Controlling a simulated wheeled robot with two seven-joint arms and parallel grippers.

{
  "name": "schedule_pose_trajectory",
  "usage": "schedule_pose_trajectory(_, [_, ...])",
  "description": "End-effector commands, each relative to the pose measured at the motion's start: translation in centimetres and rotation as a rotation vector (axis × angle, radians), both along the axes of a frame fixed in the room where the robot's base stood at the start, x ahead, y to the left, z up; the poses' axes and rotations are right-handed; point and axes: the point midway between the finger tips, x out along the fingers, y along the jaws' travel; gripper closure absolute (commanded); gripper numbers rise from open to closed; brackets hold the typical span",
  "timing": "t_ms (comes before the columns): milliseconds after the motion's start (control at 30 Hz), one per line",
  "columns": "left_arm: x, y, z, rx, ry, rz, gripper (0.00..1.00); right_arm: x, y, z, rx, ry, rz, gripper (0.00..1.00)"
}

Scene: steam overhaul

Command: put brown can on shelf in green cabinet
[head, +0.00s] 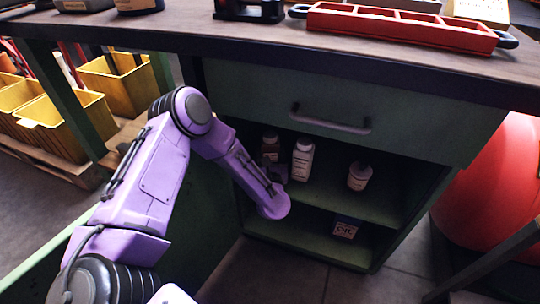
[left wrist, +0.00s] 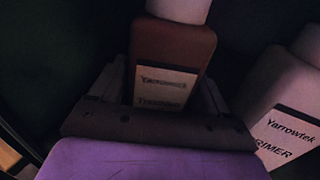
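The green cabinet (head: 360,100) stands under the workbench with its lower part open and an upper shelf (head: 345,204) inside. The brown can (head: 270,147) is at the left on the level of that shelf, upright, beside a white bottle. In the left wrist view the brown can (left wrist: 172,50) has a pale label and a light cap and sits between my left gripper's fingers, which lie close against its sides. My left gripper (head: 277,172) reaches into the cabinet from the left and hides the can's base, so whether it rests on the shelf is unclear. My right gripper is not visible.
A white bottle (head: 302,160) stands right of the brown can and shows close by in the left wrist view (left wrist: 285,120). A small bottle (head: 359,176) stands further right on the shelf. An oil tin (head: 346,228) is on the lower level. A red drum (head: 495,190) stands right.

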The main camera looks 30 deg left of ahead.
Motion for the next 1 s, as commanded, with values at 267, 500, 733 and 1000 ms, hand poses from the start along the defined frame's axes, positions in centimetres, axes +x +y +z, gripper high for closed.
schedule_pose_trajectory(267, [0.0, 0.0, 0.0, 0.0, 0.0, 0.0, 0.08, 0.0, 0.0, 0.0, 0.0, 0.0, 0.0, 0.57])
schedule_pose_trajectory(500, [-2.1, -1.6, 0.5, 0.0, 0.002, -0.004, 0.08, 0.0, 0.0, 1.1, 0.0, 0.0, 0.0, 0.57])
schedule_pose_trajectory(733, [-6.9, -5.2, 0.5, 0.0, 0.001, -0.006, 0.08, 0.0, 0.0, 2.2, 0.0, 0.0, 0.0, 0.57])
schedule_pose_trajectory(1000, [-9.7, -7.0, 0.3, 0.0, 0.0, 0.0, 0.08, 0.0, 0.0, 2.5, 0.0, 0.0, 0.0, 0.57])
